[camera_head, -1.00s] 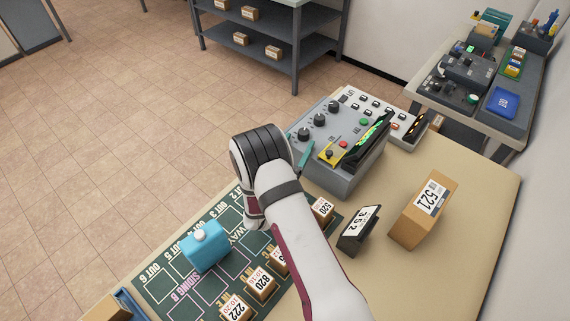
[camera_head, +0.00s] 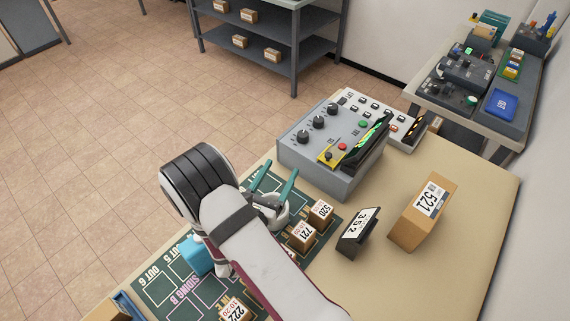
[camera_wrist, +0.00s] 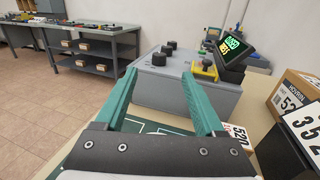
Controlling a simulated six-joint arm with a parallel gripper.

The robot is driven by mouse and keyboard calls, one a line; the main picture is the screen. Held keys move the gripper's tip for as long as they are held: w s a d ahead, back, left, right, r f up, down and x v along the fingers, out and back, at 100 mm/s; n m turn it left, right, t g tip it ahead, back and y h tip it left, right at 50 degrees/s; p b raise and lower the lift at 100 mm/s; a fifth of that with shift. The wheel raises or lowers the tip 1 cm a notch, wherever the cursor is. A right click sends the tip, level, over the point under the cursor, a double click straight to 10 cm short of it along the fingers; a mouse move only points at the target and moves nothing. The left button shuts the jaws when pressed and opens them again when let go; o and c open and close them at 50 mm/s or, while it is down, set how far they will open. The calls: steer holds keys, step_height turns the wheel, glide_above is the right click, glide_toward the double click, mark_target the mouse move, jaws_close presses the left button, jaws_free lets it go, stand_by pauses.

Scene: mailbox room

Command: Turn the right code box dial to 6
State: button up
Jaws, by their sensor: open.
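The grey code box (camera_head: 335,145) stands on the table with three black dials in a slanting row on its top. The right dial (camera_head: 333,108) is the farthest back in the row; the middle dial (camera_head: 318,122) and the left dial (camera_head: 302,137) are nearer. The dial markings are too small to read. My gripper (camera_head: 281,175) is open and empty, its teal fingers pointing at the near side of the code box, apart from it. In the wrist view the fingers (camera_wrist: 158,76) spread in front of the box, with the dials beyond and above the tips.
A 352 sign (camera_head: 358,232) and a 521 carton (camera_head: 422,210) stand to the right. A green board (camera_head: 165,287) with small boxes and a blue object (camera_head: 196,256) lies in front.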

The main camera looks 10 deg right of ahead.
mark_target(303, 134)
step_height(303, 134, up, 20)
steer(key=d+f+m+g+h, duration=0.1)
steer(key=d+f+m+g, duration=0.4)
steer(key=d+m+g, duration=1)
steer(key=w+a+r+m+t+y, duration=0.35)
steer(key=w+a+m+y, duration=0.45)
steer(key=m, duration=0.8)
steer(key=shift+m+y, duration=0.3)
steer(key=shift+y, duration=0.3)
steer(key=x, duration=0.6)
steer(key=s+x, duration=0.1)
steer(key=x, duration=1.2)
steer(key=shift+s+a+f, duration=0.15)
steer(key=shift+s+f, duration=0.25)
steer(key=shift+f, duration=0.05)
steer(key=shift+c, duration=0.3)
